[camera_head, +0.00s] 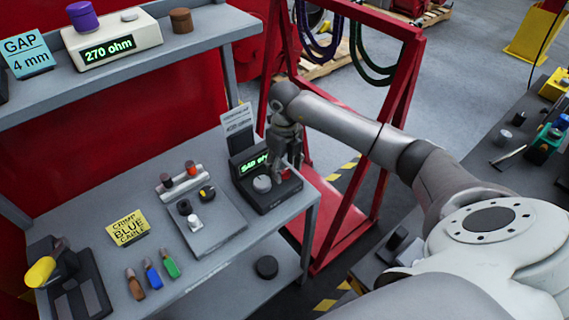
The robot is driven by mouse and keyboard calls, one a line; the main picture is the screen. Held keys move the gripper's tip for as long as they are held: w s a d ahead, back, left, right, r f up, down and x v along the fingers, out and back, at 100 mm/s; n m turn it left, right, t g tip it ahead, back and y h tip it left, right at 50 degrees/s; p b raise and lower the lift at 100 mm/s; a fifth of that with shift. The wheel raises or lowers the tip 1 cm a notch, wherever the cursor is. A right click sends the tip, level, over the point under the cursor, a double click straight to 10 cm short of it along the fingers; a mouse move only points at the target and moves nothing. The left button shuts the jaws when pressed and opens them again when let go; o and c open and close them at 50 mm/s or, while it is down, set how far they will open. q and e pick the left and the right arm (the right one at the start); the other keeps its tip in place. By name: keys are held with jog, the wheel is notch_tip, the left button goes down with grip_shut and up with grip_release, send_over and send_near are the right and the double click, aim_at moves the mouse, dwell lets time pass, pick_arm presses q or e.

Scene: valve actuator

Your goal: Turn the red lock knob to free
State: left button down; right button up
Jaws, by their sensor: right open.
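A dark box (255,197) with a green display, partly hidden and reading about 540 ohm, stands at the right end of the workbench. A light grey round knob (262,184) is on its top. To the right of that knob, a small red knob (286,174) shows just below my right gripper (284,160). My right gripper is open, points down over the box's right part and covers some of the display. I cannot tell whether its fingers touch or surround the red knob. My left gripper is not in view.
Left of the box lies a grey panel (215,228) with several knobs. Blue, green and brown-tipped tools (153,276) and a yellow sign (127,229) are farther left. A red frame (392,110) stands close behind my right arm. A shelf (190,50) overhangs the bench's back.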

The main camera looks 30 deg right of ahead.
jog(key=shift+f, duration=0.25)
jog(key=c, duration=1)
